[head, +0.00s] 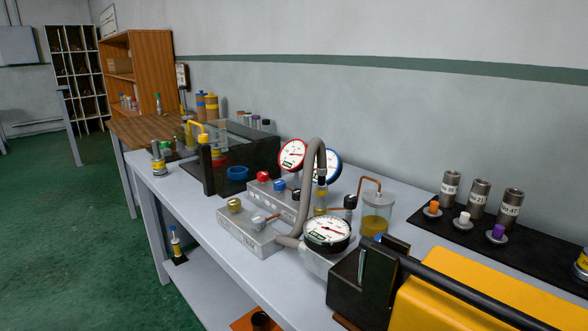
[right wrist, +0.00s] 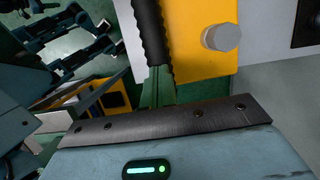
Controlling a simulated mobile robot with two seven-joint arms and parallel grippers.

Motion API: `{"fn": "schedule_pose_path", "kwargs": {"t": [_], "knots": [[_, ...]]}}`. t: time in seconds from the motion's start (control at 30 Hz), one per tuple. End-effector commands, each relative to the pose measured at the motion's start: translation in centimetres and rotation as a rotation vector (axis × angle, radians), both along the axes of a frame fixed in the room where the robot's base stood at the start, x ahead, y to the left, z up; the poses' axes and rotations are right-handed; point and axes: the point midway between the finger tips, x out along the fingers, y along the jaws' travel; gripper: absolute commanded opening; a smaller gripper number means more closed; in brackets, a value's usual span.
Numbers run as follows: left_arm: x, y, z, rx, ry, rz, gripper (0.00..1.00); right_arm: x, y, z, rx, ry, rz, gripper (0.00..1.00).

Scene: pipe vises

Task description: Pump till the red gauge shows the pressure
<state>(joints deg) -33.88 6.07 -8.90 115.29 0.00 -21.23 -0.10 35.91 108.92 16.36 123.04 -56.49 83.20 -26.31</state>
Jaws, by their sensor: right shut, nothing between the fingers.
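The red-rimmed gauge (head: 292,155) stands at the middle of the bench in the head view. Its face shows, but its reading is too small to tell. The pump is a yellow body (head: 440,305) at the lower right, with a long black bar (head: 465,285) lying along its top. A black-rimmed gauge (head: 327,233) sits just left of the pump. In the right wrist view my right gripper (right wrist: 150,30) is shut and empty. It lies over the edge of a yellow body (right wrist: 200,65); contact cannot be told. My left gripper does not show.
Metal blocks (head: 250,228) with coloured knobs and a jar of amber liquid (head: 376,215) are close by. A black mat (head: 425,222) holds several cylinders at right.

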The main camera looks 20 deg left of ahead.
Motion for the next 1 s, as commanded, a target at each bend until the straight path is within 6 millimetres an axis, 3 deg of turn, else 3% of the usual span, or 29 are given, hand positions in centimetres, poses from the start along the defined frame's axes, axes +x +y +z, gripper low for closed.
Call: {"fn": "schedule_pose_path", "kwargs": {"t": [0.03, 0.17, 0.63, 1.0], "knots": [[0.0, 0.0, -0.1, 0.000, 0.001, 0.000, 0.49, -0.4, 0.1, -1.1, 0.001, 0.034, 0.005, 0.00], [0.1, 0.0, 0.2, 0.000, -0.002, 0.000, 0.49, -0.4, 0.1, -0.7, 0.000, 0.036, 0.004, 0.00], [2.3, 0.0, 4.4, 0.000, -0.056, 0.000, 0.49, 0.0, 0.7, 5.9, 0.000, 0.021, 0.003, 0.00], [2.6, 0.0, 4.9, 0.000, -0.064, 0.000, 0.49, 0.2, 0.9, 7.0, -0.001, 0.020, 0.001, 0.00]]}}
